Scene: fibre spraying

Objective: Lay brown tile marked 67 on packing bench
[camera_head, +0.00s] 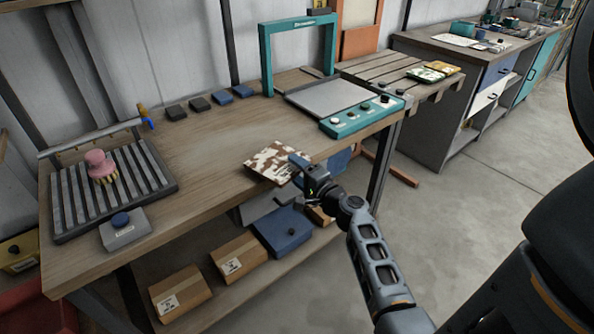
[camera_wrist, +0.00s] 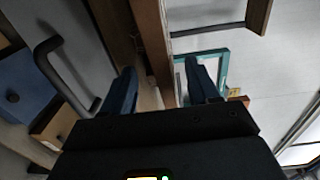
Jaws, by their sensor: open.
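A flat brown-and-white patterned tile (camera_head: 270,160) lies at the front edge of the wooden bench (camera_head: 205,150) in the head view; no number can be read on it. My gripper (camera_head: 298,163) is at the tile's right corner, just off the bench's front edge. The gripper hides that corner, and I cannot tell whether it touches the tile. In the wrist view my two dark fingers (camera_wrist: 163,88) stand apart with nothing clearly between them. The tile cannot be made out in that view.
A teal-framed machine (camera_head: 365,115) stands at the bench's right end. A slatted tray (camera_head: 160,165) with a pink-topped object (camera_head: 100,165) is at the left. The bench's middle is clear. A slatted table (camera_head: 395,75) holds flat packets.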

